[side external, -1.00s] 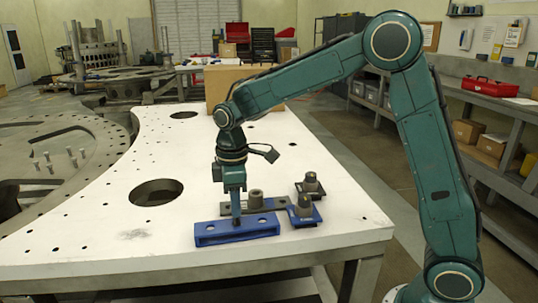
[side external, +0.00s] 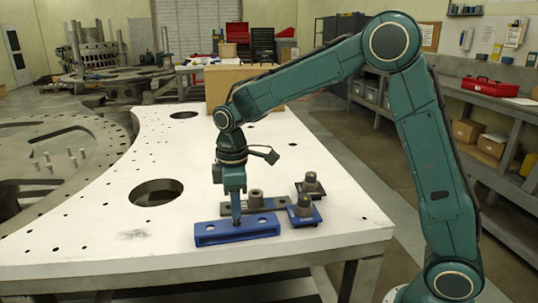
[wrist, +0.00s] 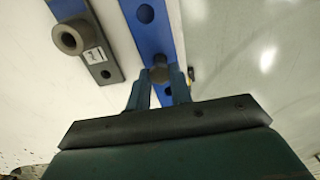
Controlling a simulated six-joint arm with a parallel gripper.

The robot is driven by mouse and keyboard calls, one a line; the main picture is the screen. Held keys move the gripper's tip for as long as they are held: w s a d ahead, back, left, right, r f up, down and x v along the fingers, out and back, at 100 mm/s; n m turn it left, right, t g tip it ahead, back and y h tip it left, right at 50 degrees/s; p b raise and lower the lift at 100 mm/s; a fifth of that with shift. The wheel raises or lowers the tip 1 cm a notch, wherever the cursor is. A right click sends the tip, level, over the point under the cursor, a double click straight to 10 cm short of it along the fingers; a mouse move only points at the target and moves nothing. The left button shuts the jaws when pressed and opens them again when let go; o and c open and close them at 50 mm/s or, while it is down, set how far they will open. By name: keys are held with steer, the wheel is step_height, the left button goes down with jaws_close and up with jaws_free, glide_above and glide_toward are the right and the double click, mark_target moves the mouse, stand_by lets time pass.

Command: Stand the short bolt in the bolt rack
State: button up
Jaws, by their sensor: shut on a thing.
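The blue bolt rack (side external: 218,236) lies on the white plate, and its holed top also shows in the wrist view (wrist: 154,38). My gripper (side external: 236,217) points straight down over the middle of the rack. In the wrist view its two fingers (wrist: 160,88) are closed around the short bolt (wrist: 159,73), whose dark round head shows between them. The bolt is in line with the row of holes, with one open hole on either side. The bolt's lower end is hidden, so I cannot tell how deep it sits in the rack.
A dark flat bar with a grey collar (side external: 256,199) lies just behind the rack. A cardboard box (side external: 215,85) is at the back. The white plate (side external: 110,225) is clear on the left.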

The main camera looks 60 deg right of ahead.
steer(key=shift+f, duration=0.55)
stand_by(0.6)
steer(key=o, duration=1)
steer(key=shift+o, duration=0.5)
steer(key=shift+o, duration=1.1)
steer(key=shift+r, duration=0.15)
steer(key=shift+r, duration=3.35)
